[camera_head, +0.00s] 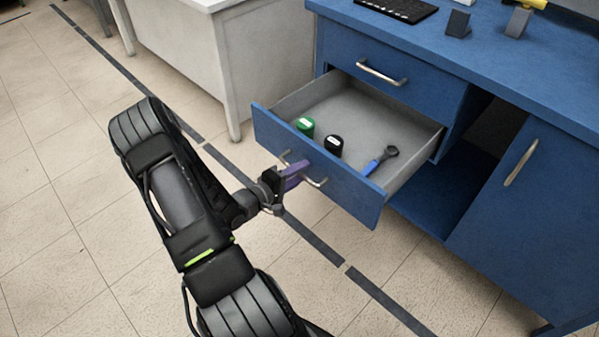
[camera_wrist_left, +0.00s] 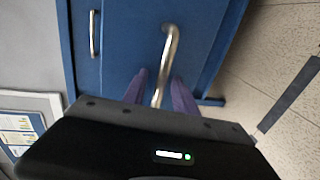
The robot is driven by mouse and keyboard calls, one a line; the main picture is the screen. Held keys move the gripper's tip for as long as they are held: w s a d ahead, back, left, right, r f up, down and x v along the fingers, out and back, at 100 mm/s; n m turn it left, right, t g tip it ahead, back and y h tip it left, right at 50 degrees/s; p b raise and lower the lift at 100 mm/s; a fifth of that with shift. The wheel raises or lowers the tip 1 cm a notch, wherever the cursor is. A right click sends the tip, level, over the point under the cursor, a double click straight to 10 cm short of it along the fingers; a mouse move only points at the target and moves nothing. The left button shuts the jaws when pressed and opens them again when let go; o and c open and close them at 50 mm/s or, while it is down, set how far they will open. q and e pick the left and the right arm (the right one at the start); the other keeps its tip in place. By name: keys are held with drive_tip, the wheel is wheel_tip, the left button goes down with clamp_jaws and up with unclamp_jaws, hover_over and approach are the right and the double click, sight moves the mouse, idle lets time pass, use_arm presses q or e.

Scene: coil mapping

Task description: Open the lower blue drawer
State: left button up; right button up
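The lower blue drawer (camera_head: 345,193) is pulled well out of the blue cabinet. Its grey inside shows a green-topped item (camera_head: 305,125), a black-topped item (camera_head: 333,145) and a blue-handled wrench (camera_head: 380,160). My left gripper (camera_head: 292,175), with purple fingers, is at the drawer's metal handle (camera_head: 318,183). In the left wrist view the handle (camera_wrist_left: 168,55) runs between the two fingers (camera_wrist_left: 158,85), with blue drawer front showing in gaps on both sides. The fingers look open around the handle. My right gripper is not in view.
The upper drawer (camera_head: 390,75) is shut. A cabinet door (camera_head: 525,210) with a handle stands at the right. A white table (camera_head: 225,50) stands left of the cabinet. The tiled floor (camera_head: 60,200) in front is clear apart from my arm above it.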

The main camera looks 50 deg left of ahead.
use_arm(q)
drive_tip(key=v, duration=0.8)
drive_tip(key=shift+p, duration=0.35)
idle(0.4)
